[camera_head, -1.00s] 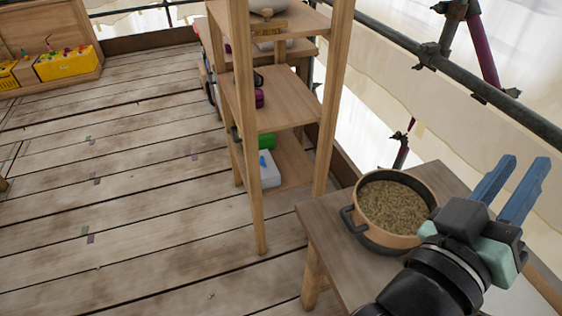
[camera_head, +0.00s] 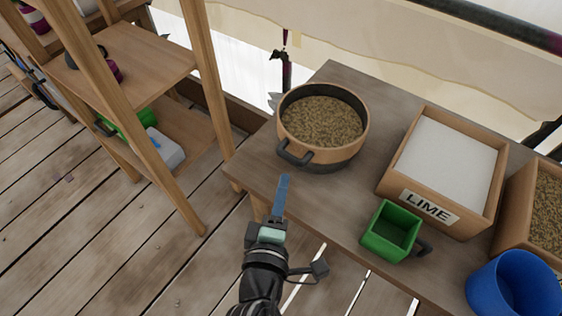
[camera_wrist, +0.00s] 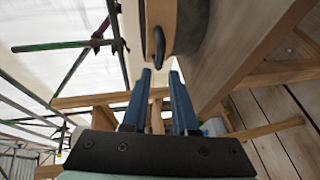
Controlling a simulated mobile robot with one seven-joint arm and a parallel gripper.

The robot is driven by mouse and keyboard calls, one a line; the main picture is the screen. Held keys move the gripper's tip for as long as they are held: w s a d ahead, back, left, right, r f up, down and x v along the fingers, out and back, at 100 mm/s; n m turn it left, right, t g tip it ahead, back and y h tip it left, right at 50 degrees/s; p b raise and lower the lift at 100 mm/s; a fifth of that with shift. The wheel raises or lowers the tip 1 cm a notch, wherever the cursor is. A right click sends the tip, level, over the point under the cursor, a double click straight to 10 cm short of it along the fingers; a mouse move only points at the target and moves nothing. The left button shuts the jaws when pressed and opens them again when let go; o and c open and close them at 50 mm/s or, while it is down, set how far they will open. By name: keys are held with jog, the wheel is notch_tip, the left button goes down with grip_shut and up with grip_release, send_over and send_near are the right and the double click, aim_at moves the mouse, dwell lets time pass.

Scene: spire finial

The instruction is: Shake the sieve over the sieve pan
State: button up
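A round wooden-sided vessel with a dark lower band (camera_head: 335,152) stands on the table's far left part, full of sandy brown grains (camera_head: 320,120). It appears to be the sieve, perhaps seated on its pan; I cannot tell the two apart. A black loop handle (camera_head: 293,153) sticks out on its near left side. In the wrist view the handle (camera_wrist: 158,47) is just beyond my fingertips, apart from them. My gripper (camera_head: 283,180) is in front of the table edge, below the handle. Its blue fingers (camera_wrist: 160,72) are apart and empty.
On the wooden table (camera_head: 350,200), a LIME box (camera_head: 430,208) of white powder, a green scoop-like box (camera_head: 392,230), a blue bucket (camera_head: 515,287) and a grain-filled box (camera_head: 545,205) stand to the right. A wooden shelf (camera_head: 125,80) stands close on the left.

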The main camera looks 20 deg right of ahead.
aim_at(289, 155)
jog(key=x, duration=0.9)
jog(key=shift+w+d, duration=0.1)
jog(key=shift+w, duration=0.2)
grip_shut()
dwell(1.0)
